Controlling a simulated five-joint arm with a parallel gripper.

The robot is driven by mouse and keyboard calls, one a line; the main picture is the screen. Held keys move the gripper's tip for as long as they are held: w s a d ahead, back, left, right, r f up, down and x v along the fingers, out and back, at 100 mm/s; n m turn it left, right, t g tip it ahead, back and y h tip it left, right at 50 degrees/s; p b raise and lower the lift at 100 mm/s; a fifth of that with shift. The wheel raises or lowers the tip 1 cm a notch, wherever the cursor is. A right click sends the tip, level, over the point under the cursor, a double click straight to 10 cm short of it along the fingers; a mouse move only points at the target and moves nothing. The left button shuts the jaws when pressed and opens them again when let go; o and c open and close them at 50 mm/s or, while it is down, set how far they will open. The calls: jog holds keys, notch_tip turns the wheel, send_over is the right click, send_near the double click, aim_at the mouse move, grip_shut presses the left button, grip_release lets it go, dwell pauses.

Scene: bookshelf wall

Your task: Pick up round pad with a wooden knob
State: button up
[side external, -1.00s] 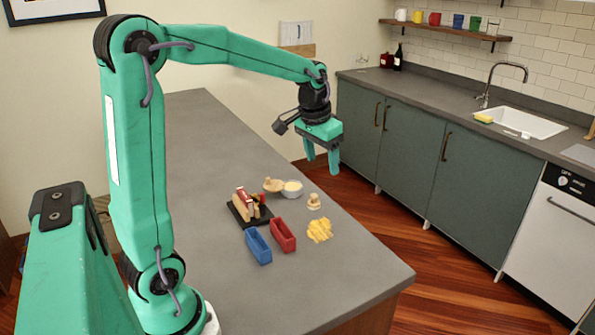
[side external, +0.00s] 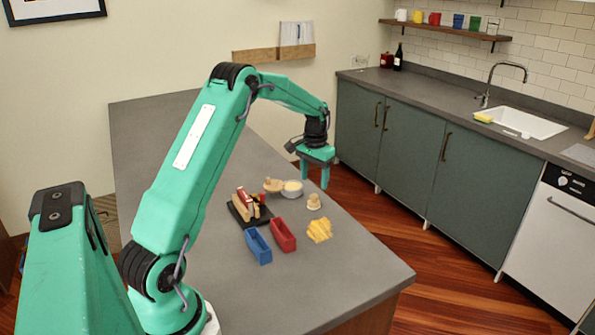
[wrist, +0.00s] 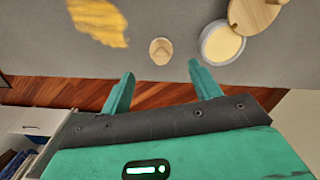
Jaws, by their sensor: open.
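The small round pad with a wooden knob (side external: 314,201) stands on the grey counter, knob up, right of a white bowl. It also shows in the wrist view (wrist: 160,51), beyond and roughly between my fingertips. My gripper (side external: 314,180) hangs above the counter, pointing down, with its two green fingers apart and nothing between them. In the wrist view my gripper (wrist: 162,68) is spread wide, not touching the pad.
The white bowl (side external: 292,189) holds something pale yellow. A wooden disc with a knob (side external: 273,185) lies against it. The counter's right edge is close.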

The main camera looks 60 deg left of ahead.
aim_at(314, 195)
jog(key=shift+a+f, duration=0.15)
jog(key=shift+f, duration=1.4)
jog(key=shift+w+f, duration=0.15)
jog(key=shift+f, duration=2.45)
jog(key=c, duration=1.1)
